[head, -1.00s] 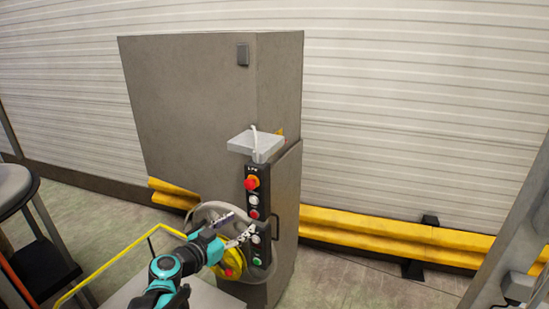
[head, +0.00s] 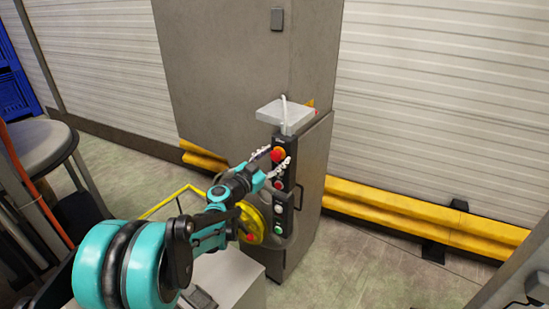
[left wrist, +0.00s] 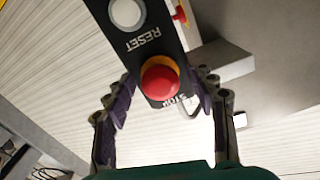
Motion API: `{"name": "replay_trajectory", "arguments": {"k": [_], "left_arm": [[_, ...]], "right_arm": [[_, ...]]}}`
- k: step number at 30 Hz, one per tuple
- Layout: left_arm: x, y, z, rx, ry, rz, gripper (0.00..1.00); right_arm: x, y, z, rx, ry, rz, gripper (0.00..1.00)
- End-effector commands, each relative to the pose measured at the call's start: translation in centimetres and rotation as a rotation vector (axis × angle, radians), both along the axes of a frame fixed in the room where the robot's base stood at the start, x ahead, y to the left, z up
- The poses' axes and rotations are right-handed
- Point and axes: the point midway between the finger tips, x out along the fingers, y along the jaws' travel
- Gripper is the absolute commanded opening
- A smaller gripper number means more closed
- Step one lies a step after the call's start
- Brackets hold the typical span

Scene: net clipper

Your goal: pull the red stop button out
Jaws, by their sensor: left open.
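The red stop button (head: 278,154) sits on a yellow collar near the top of the black control panel (head: 297,198) on the grey machine. My left gripper (head: 270,161) is open in front of the button. In the left wrist view its two fingers (left wrist: 162,100) stand on either side of the button, apart from it. The exact depth gap is hard to tell. My right gripper is not in view.
A white button marked RESET (left wrist: 127,12) lies beside the stop button. A grey shelf (head: 284,114) juts out above the panel. A yellow round part (head: 250,222) is below my left arm. A stool (head: 40,145) stands at left; a yellow guard rail (head: 420,220) runs along the wall.

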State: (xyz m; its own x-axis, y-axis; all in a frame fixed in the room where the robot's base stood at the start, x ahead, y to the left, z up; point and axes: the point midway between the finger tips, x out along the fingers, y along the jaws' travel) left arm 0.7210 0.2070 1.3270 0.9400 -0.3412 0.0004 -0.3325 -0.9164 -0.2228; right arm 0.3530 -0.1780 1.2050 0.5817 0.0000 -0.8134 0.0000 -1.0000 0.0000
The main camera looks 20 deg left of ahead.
Motion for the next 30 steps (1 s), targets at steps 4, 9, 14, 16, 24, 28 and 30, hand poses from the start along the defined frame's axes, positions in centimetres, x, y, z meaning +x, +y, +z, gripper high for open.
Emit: {"name": "replay_trajectory", "arguments": {"k": [4,9,14,16,24,28,30], "left_arm": [[0.0,0.0,0.0,0.000,0.000,0.000,0.56],[0.0,0.0,0.0,0.000,0.000,0.000,0.16],[0.0,0.0,0.0,0.000,0.000,0.000,0.00],[-0.3,0.1,0.0,0.000,0.000,0.001,0.00],[-1.3,0.5,0.0,0.000,0.001,0.000,0.00],[-1.3,0.5,0.0,0.000,0.001,0.000,0.44],[-1.3,0.5,0.0,0.000,0.001,0.000,0.56]], "right_arm": [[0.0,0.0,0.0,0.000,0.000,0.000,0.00],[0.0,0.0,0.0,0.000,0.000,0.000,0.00],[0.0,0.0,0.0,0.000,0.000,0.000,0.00],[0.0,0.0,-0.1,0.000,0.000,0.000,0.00],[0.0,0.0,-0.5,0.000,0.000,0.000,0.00],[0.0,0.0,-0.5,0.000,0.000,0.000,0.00],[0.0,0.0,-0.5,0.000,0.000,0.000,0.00]]}}
